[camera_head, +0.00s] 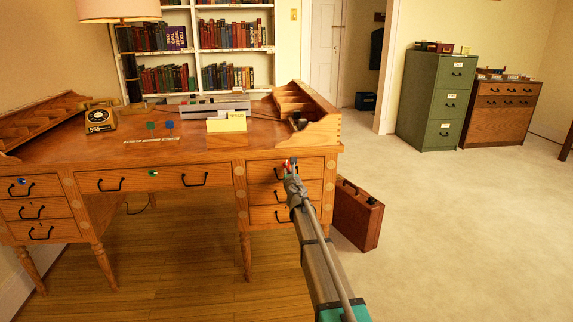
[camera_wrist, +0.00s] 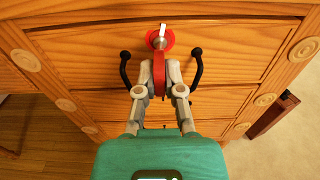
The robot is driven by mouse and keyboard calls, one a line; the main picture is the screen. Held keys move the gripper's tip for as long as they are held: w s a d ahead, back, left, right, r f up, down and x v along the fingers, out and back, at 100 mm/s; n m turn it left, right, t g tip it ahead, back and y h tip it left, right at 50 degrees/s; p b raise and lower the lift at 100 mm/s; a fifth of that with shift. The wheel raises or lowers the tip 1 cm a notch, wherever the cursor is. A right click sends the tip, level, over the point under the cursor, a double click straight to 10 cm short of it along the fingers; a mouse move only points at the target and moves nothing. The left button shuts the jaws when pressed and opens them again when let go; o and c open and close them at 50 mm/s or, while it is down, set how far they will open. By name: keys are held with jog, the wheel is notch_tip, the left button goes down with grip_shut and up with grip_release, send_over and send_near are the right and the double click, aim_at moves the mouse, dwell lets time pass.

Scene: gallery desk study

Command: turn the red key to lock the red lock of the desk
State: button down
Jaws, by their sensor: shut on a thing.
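The wooden desk (camera_head: 200,148) stands at the left in the head view. My gripper (camera_head: 291,172) reaches its right-hand top drawer. In the wrist view, my gripper (camera_wrist: 160,85) is shut on the red key (camera_wrist: 159,70), one finger on each side. The key is at the red lock (camera_wrist: 168,38), whose red ring surrounds a metal centre with a white mark. The key's tip and how deep it sits in the lock are hidden. The black drawer handle (camera_wrist: 196,68) shows on both sides of the fingers.
A brown briefcase (camera_head: 358,213) stands on the floor right of the desk. A blue lock (camera_head: 22,182) and a green lock (camera_head: 153,173) are on other drawers. A telephone (camera_head: 100,116) is on the desktop.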

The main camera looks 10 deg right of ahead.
jog(key=shift+n, duration=1)
jog(key=c, duration=0.7)
grip_release()
jog(key=o, duration=0.5)
jog(key=shift+m, duration=1.3)
